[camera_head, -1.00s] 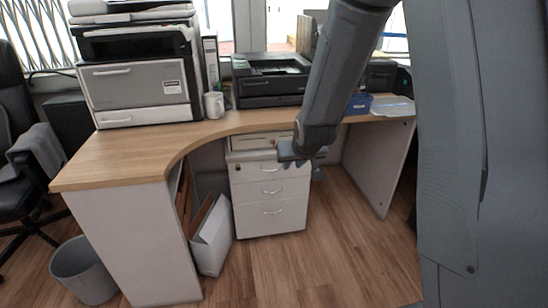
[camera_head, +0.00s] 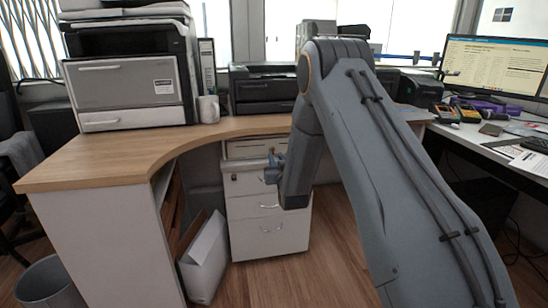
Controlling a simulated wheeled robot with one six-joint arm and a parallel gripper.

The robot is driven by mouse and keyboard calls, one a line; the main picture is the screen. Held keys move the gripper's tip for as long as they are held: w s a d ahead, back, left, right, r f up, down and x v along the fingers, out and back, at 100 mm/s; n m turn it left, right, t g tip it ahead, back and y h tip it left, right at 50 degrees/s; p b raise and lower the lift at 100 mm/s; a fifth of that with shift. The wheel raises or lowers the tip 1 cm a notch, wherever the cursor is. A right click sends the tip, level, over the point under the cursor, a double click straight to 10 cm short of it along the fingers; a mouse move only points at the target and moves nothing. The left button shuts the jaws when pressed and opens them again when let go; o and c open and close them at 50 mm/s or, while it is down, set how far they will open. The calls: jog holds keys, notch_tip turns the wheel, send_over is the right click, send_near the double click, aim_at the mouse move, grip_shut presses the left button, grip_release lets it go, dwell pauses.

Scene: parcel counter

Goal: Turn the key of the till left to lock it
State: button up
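The till looks to be the pale, shallow box (camera_head: 246,148) under the desk, on top of the white drawer unit (camera_head: 262,230). I cannot make out a key on it; its right part is hidden behind my arm. A small dark lock spot shows on the drawer unit's upper left front. My gripper (camera_head: 270,170) is in front of the unit's upper right, just below the till's front, pointing left in the picture. Its fingers are small and partly hidden by my wrist, so I cannot tell whether they are open or shut, or touching anything.
The curved wooden desk (camera_head: 130,160) overhangs the till. A large printer (camera_head: 125,85), a white mug (camera_head: 208,108) and a black printer (camera_head: 262,90) stand on it. A white box (camera_head: 203,258) stands left of the drawers. A bin (camera_head: 48,285) is at lower left. A white desk with a monitor (camera_head: 495,65) is at right.

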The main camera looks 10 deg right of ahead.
jog(key=shift+w+b, duration=0.45)
jog(key=shift+w, duration=2.05)
grip_shut()
